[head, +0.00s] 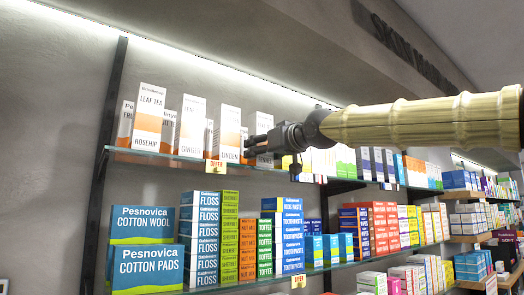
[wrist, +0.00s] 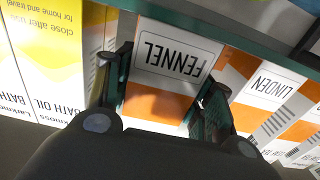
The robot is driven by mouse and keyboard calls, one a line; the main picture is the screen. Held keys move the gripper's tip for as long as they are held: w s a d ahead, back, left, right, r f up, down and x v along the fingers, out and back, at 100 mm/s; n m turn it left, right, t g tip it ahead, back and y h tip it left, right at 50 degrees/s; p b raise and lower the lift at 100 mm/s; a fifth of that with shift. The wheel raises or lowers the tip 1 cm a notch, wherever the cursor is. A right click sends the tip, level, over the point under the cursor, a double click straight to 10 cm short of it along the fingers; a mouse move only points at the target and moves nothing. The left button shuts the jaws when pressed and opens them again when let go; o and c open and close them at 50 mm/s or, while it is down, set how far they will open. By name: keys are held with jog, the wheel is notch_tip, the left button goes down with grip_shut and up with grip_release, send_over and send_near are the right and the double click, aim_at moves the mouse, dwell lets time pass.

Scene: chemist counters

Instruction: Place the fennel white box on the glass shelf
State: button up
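The fennel white box (wrist: 168,75) is white with an orange band and shows upside down in the wrist view, between the two fingers of my gripper (wrist: 165,92). One dark finger is at its left side and the other at its right edge. I cannot tell whether both fingers press on it. In the head view my gripper (head: 262,146) is at the upper glass shelf (head: 165,158), in front of a white box (head: 264,124) at the right of the tea row, partly hidden by the fingers. The shelf's green edge (wrist: 225,32) runs across the top of the wrist view.
A linden box (wrist: 268,90) stands right of the fennel box in the wrist view, and a yellow bath oil box (wrist: 50,50) stands to the left. Rosehip (head: 149,118) and ginger (head: 191,126) boxes share the upper shelf. A lower shelf (head: 240,284) is crowded with boxes.

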jog(key=o, duration=0.3)
jog(key=shift+w+a, duration=0.15)
jog(key=shift+w, duration=0.05)
jog(key=shift+s, duration=0.15)
jog(key=shift+r, duration=0.25)
jog(key=shift+s+d+f, duration=0.2)
jog(key=shift+d, duration=0.1)
jog(key=b+v, duration=0.5)
jog(key=v, duration=0.6)
jog(key=shift+s, duration=0.2)
jog(key=shift+w+r, duration=0.1)
